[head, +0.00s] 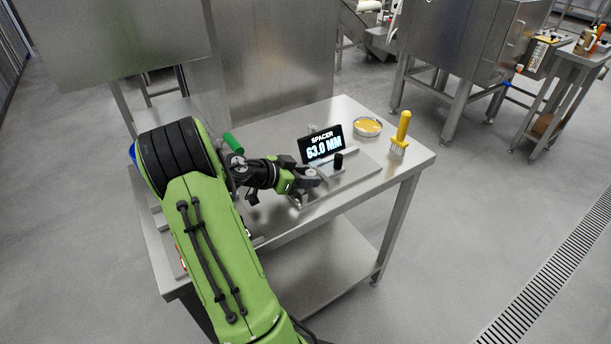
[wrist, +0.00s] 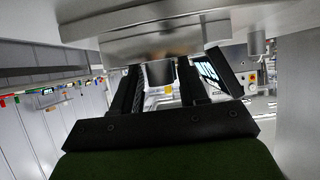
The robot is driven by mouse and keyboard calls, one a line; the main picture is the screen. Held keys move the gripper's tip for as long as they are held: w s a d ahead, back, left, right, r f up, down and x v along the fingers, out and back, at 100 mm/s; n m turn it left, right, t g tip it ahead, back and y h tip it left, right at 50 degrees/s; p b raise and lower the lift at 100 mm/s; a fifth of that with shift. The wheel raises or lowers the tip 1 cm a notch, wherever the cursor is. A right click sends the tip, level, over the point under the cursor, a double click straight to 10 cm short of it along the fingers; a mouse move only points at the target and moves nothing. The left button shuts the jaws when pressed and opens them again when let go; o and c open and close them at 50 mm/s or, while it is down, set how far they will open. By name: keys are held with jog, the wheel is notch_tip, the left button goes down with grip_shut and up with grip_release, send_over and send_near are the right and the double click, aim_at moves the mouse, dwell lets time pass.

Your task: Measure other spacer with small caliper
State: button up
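The caliper (head: 325,187) sits on the steel table. Its black display (head: 321,144) reads "SPACER 63.0 MM", and a black knob (head: 338,161) stands by it. My gripper (head: 309,176) is low at the caliper's left side. In the wrist view a short grey metal cylinder, seemingly a spacer (wrist: 160,73), fills the space between my two dark fingers (wrist: 162,92). The fingers appear closed on its sides. Its upper end meets a steel part at the top of that view. In the head view the spacer is small and mostly hidden by my gripper.
A round dish (head: 368,127) with yellow contents and an upright yellow-handled brush (head: 402,130) stand at the table's (head: 412,160) right. A green cylinder (head: 233,143) lies behind my wrist. The table's front right is clear. Steel machines stand beyond.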

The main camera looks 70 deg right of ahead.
jog(key=shift+o, duration=1.2)
jog(key=p+v, duration=0.3)
jog(key=v, duration=1.2)
jog(key=shift+w+a+r, duration=0.15)
jog(key=shift+w+a, duration=0.1)
